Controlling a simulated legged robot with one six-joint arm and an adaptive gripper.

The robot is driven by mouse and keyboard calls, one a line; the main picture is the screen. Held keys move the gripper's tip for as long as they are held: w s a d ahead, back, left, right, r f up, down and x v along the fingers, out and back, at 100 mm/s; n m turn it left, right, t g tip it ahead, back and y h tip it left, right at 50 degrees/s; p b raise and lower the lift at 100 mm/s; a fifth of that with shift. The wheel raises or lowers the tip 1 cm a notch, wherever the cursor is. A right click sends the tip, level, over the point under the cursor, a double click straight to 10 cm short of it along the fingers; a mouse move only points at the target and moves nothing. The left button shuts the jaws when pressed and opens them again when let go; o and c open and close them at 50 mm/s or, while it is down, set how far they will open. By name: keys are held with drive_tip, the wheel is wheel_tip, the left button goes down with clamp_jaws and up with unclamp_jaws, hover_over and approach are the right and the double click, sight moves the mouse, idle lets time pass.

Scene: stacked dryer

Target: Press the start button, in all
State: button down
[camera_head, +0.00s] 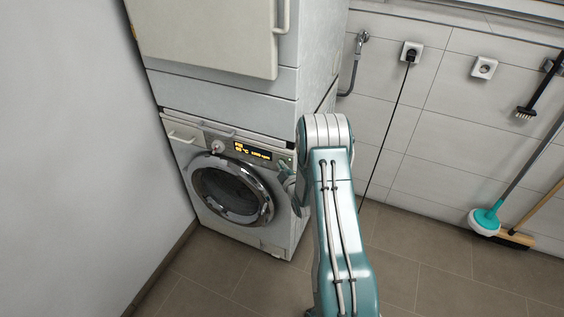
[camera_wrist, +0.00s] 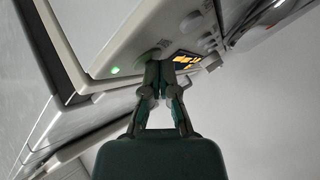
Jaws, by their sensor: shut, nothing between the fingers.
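The lower washing machine (camera_head: 222,222) stands under a stacked upper unit, with a lit orange display (camera_head: 253,151) on its control panel. The display also shows in the wrist view (camera_wrist: 188,59). A small green light (camera_wrist: 115,70) glows near the panel's end. A round button (camera_wrist: 149,54) sits between that light and the display, partly behind my fingertips. My gripper (camera_wrist: 159,66) is shut and empty, its tips at the panel right by this button. I cannot tell whether they touch it. In the head view, my gripper (camera_head: 284,168) is partly hidden by my arm, near the panel's right end.
The upper unit (camera_head: 210,35) has a pale door with a handle. A white wall (camera_head: 70,170) is close on the left. A black cable hangs from a socket (camera_head: 411,52) behind. A teal mop (camera_head: 487,218) and a broom lean at right. The tiled floor at right front is clear.

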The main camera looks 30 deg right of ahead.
drive_tip(key=shift+s+a, duration=0.1)
drive_tip(key=shift+a, duration=0.05)
drive_tip(key=shift+s+a, duration=0.4)
drive_tip(key=shift+a, duration=0.05)
drive_tip(key=shift+a, duration=0.1)
